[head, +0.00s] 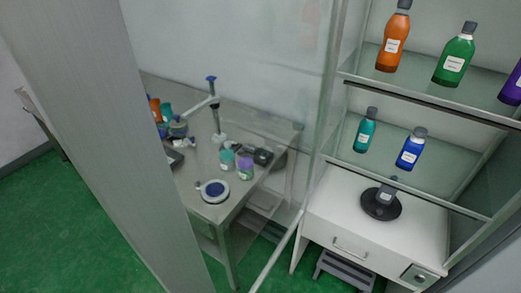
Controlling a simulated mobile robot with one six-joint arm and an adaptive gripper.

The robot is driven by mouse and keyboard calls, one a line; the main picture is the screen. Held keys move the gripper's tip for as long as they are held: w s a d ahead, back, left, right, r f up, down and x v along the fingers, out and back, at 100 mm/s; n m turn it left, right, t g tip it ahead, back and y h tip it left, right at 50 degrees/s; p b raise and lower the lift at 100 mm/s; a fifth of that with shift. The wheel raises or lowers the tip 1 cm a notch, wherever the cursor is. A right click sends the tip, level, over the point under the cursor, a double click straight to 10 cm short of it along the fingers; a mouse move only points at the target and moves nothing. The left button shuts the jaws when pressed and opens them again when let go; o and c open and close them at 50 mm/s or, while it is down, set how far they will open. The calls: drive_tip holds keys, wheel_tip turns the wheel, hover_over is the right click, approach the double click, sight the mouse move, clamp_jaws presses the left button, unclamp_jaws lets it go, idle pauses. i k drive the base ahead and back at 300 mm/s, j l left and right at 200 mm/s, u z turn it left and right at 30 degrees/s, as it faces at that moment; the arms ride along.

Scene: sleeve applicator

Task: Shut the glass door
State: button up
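The glass door (285,125) stands open in the head view, a clear pane swung out from the left side of a cabinet with glass shelves (365,83). Its thin edge by the cabinet runs down from top centre. The table behind shows hazily through the pane. A broad grey upright (110,130) slants across the left of the view at the pane's near side; I cannot tell whether it is the door's frame. No handle is visible. My gripper is not in view.
An orange bottle (393,40), green bottle (455,55), teal bottle (365,130) and blue bottle (411,149) stand on the shelves. A black round stand (381,204) sits on a white drawer unit (335,215). A cluttered table (240,208) is behind the pane. Green floor (50,225) is clear at left.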

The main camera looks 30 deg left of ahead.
sight(75, 60)
drive_tip(key=k+j, duration=0.15)
drive_tip(key=j, duration=0.2)
drive_tip(key=k+j, duration=0.15)
drive_tip(key=j, duration=0.2)
drive_tip(key=k+j, duration=0.2)
drive_tip(key=j, duration=0.15)
drive_tip(key=k+j, duration=0.15)
drive_tip(key=j, duration=0.2)
drive_tip(key=k+j, duration=0.15)
drive_tip(key=j, duration=0.25)
